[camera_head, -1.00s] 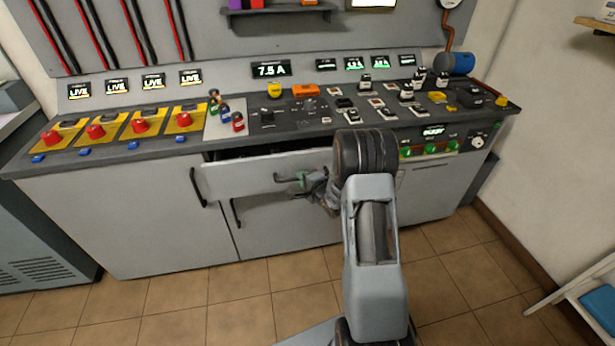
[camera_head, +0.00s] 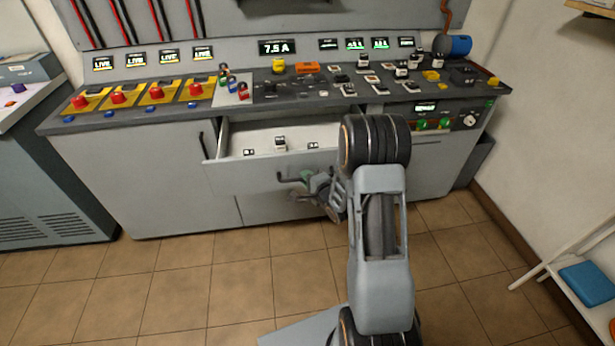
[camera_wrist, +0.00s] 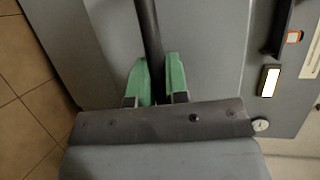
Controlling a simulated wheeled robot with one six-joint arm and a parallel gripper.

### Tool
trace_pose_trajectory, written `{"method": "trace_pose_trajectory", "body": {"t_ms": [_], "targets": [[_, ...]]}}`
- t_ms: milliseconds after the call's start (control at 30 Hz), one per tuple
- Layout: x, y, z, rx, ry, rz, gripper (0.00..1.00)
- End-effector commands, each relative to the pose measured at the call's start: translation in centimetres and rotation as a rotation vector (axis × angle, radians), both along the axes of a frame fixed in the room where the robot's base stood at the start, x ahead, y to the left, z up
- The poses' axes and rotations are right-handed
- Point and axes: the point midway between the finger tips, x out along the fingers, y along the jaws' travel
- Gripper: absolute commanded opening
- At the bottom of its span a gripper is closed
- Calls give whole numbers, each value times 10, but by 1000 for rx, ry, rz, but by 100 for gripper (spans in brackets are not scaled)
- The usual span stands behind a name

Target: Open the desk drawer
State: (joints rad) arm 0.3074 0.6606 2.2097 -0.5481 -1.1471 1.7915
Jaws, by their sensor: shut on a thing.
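The desk drawer (camera_head: 235,178) stands pulled out from the desk, its white inside showing. Several small items lie in it, among them a white-and-black block (camera_head: 280,144). My gripper (camera_head: 306,181) is at the drawer's front, on its dark bar handle (camera_head: 284,178). In the wrist view, the green fingertips (camera_wrist: 158,80) are shut on the dark handle bar (camera_wrist: 149,35), one on each side. My arm hides the drawer's right end in the head view.
The desk top (camera_head: 300,93) above carries red buttons, switches and small parts. A cupboard handle (camera_head: 202,145) is left of the drawer. Tiled floor (camera_head: 180,275) in front is clear. A white shelf stand (camera_head: 545,270) is at the right.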

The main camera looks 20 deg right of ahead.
Motion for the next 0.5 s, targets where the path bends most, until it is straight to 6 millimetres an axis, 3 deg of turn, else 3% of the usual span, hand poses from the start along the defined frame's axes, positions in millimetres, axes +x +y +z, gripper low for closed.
{"method": "trace_pose_trajectory", "body": {"t_ms": [433, 467, 500], "targets": [[-2, 1, 0, -1, 0, 4, 0], [-2, 1, 0, -1, 0, 4, 16], [-2, 1, 0, -1, 0, 4, 20]]}}
